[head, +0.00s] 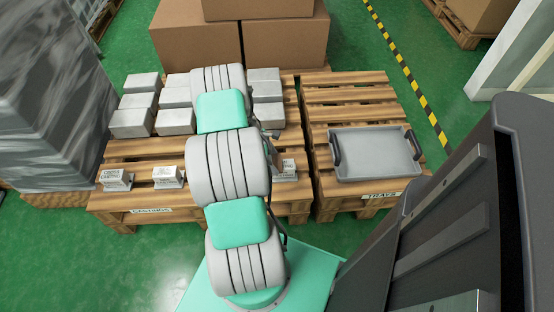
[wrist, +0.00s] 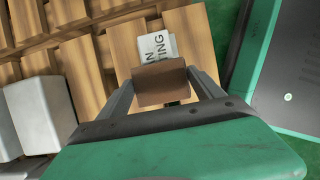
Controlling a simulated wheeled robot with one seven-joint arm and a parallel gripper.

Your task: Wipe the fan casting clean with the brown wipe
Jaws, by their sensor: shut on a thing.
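The brown wipe (wrist: 163,88) is held between the fingers of my gripper (wrist: 162,78) in the wrist view. A white labelled piece (wrist: 172,44) shows just beyond the wipe and is partly hidden by it. Only the letters "N" and "TING" are readable, which fits the fan casting, and I cannot tell whether the wipe touches it. In the head view, a small labelled casting (head: 288,168) stands on the castings pallet, right of my arm. My arm hides much of the gripper there.
Two more labelled castings, one marked cover casting (head: 116,179) and another (head: 167,177), stand on the castings pallet (head: 222,215). Several grey blocks (head: 140,103) stand behind. A grey tray (head: 375,155) lies on the right pallet (head: 345,92). Cardboard boxes (head: 197,50) are behind.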

